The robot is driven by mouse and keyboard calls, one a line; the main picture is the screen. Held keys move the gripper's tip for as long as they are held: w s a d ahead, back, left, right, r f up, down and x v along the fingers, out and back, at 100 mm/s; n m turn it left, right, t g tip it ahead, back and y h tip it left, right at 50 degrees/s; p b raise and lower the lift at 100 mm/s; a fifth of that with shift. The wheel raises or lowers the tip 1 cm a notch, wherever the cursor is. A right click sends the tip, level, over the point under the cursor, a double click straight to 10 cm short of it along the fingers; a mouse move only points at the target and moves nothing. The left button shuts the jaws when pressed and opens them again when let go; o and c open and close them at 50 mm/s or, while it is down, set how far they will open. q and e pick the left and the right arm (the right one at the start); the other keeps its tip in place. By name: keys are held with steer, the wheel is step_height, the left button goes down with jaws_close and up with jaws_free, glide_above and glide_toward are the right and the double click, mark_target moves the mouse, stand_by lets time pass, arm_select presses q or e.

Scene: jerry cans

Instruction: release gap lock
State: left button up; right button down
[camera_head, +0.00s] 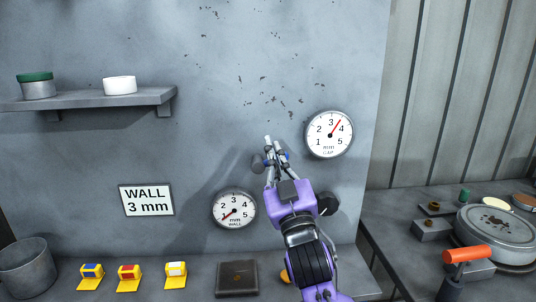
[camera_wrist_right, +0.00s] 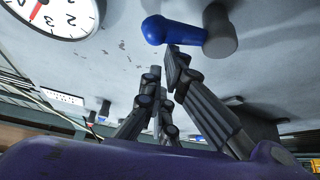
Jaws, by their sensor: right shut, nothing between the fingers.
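My right gripper (camera_head: 267,143) is shut and empty, raised in front of the wall between the two dials. In the wrist view its fingertips (camera_wrist_right: 166,62) are just below a blue lever (camera_wrist_right: 172,32) on a grey round hub (camera_wrist_right: 220,35), which looks like the gap lock. Whether they touch cannot be told. My left gripper is out of view.
The wall dial (camera_head: 234,210) reads low, beside a "WALL 3 mm" sign (camera_head: 147,200). A dark knob (camera_head: 327,203) is right of my wrist. Several yellow blocks (camera_head: 128,278) and a dark plate (camera_head: 237,279) lie on the ledge. A side bench (camera_head: 390,225) holds a round lidded pan (camera_head: 497,232).

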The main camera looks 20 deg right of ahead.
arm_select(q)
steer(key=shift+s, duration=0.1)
arm_select(e)
steer(key=m+h, duration=0.1)
steer(key=m, duration=0.1)
steer(key=d+f+m+h, duration=0.1)
steer(key=m, duration=0.1)
steer(key=shift+s, duration=0.15)
steer(key=shift+d+f, duration=0.1)
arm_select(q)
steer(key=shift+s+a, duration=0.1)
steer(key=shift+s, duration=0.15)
arm_select(e)
steer(key=shift+d+f, duration=0.1)
steer(key=shift+f, duration=0.05)
